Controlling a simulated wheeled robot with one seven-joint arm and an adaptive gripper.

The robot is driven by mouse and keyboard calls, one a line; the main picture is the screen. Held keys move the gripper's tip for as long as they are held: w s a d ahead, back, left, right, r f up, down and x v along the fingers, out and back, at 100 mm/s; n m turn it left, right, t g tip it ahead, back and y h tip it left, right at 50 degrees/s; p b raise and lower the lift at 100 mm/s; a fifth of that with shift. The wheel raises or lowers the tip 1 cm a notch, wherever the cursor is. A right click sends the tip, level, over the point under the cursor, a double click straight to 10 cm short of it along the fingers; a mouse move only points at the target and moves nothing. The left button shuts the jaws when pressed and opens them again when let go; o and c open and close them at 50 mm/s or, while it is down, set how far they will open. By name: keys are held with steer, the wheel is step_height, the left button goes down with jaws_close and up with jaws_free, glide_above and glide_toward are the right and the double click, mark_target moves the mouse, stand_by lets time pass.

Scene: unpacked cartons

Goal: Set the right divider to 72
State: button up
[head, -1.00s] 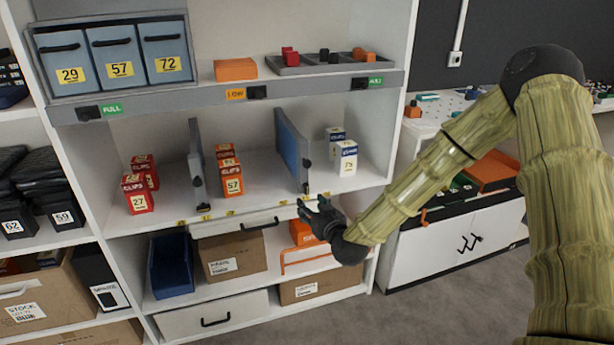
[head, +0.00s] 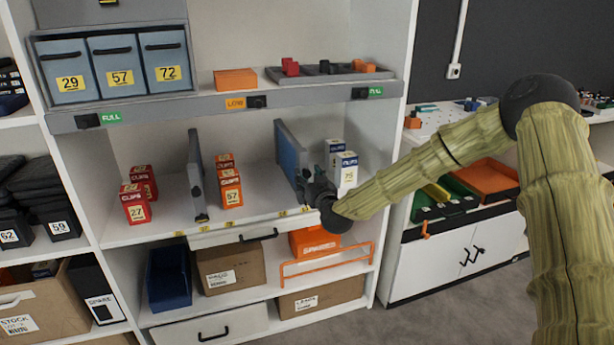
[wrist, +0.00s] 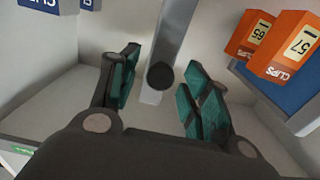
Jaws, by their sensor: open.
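The right divider (head: 289,152) is an upright grey panel with a blue left face, standing on the middle shelf between the red-orange clips boxes (head: 230,186) and the white-blue boxes (head: 347,172). My gripper (head: 312,185) is at its front edge and hides its lower front part. In the wrist view the divider (wrist: 176,40) and its round black knob (wrist: 160,75) show between the two open fingers of my gripper (wrist: 161,88). Both fingers look apart from the knob. Yellow tags (head: 283,213) line the shelf's front edge; their numbers are too small to read.
The left divider (head: 196,175) stands between red clips boxes (head: 137,204) and the orange-red ones. Bins labelled 29, 57 and 72 (head: 168,73) sit on the shelf above. An orange wire rail (head: 328,262) is below my gripper. White-blue boxes are close on its right.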

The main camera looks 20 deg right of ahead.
steer(key=shift+w, duration=0.8)
jaws_close()
steer(key=d, duration=0.8)
steer(key=shift+w+d, duration=0.15)
steer(key=shift+d, duration=0.05)
jaws_free()
steer(key=shift+d, duration=0.25)
steer(key=shift+a, duration=0.15)
steer(key=shift+a, duration=0.1)
